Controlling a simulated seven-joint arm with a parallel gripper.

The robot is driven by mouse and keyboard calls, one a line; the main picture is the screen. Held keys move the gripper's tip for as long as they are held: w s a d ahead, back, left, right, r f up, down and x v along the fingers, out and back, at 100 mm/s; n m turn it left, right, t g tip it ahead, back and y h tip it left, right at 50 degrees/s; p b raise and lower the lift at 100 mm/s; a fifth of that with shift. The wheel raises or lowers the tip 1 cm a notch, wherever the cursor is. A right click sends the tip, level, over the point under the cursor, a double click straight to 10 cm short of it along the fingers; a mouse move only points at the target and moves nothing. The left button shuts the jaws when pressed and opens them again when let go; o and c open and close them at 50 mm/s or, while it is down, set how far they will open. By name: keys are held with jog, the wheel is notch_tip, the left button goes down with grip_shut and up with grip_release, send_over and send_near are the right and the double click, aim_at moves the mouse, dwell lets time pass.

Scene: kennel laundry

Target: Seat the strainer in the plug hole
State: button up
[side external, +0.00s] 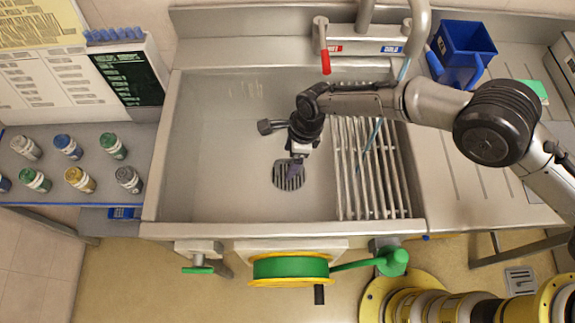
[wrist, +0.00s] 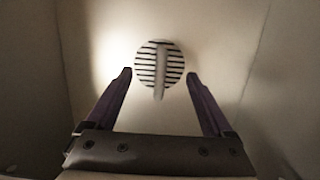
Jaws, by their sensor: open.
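The strainer (side external: 283,183) is a round disc with dark parallel slots, lying flat on the sink (side external: 215,150) floor. In the wrist view the strainer (wrist: 148,65) shows a pale bar or stem running from its middle toward my gripper. No separate plug hole shows; I see no open hole around the disc, and whatever is beneath it is hidden. My gripper (side external: 294,172) is over the disc, pointing down. In the wrist view its two purple fingers (wrist: 160,74) are apart, with the stem's end between them and clear of both. I cannot tell the height gap.
A slatted metal rack (side external: 345,180) covers the sink's right side. A tap with a red lever (side external: 325,62) is at the back. A blue bin (side external: 462,52) stands at the back right. Several jars (side external: 80,180) stand on the left shelf. The sink floor left of my gripper is clear.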

jog(key=shift+v, duration=3.45)
